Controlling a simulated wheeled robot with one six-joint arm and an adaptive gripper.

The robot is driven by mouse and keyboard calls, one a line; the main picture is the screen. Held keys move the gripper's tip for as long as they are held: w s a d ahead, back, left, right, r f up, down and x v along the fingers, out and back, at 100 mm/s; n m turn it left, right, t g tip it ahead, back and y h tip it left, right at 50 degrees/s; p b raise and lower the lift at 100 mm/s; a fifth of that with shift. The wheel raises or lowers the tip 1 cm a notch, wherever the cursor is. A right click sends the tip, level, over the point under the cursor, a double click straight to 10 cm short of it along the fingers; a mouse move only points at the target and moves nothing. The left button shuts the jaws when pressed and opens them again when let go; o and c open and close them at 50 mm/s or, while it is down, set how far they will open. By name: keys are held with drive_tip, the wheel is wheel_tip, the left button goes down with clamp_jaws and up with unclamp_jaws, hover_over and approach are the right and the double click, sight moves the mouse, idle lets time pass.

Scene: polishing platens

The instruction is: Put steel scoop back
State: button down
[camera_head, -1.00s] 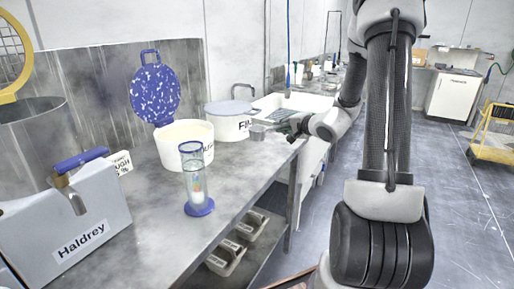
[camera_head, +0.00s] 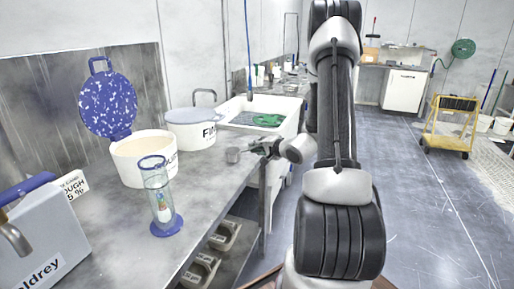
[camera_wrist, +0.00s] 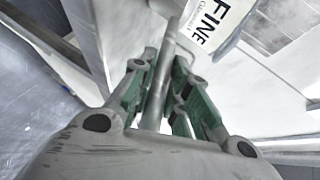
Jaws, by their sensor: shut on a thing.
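The steel scoop (camera_head: 233,155) is a small grey metal cup on a handle. In the head view it is over the bench, in front of and to the right of the white FINE tub (camera_head: 192,130). My gripper (camera_head: 264,148) is shut on its handle near the bench's right edge. In the wrist view the grey handle (camera_wrist: 158,88) stands between the green-padded fingers of my gripper (camera_wrist: 156,84). The scoop's cup is not clearly visible in the wrist view. I cannot tell whether the scoop touches the bench.
An open white tub (camera_head: 143,168) with a blue speckled lid (camera_head: 108,104) standing behind it is on the bench (camera_head: 125,245). A clear cylinder with a blue base (camera_head: 166,226) stands in front. A sink (camera_head: 258,106) is farther back. Open floor lies right, before a yellow cart (camera_head: 448,134).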

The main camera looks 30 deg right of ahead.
drive_tip(key=shift+f, duration=0.15)
drive_tip(key=c, duration=1.4)
unclamp_jaws()
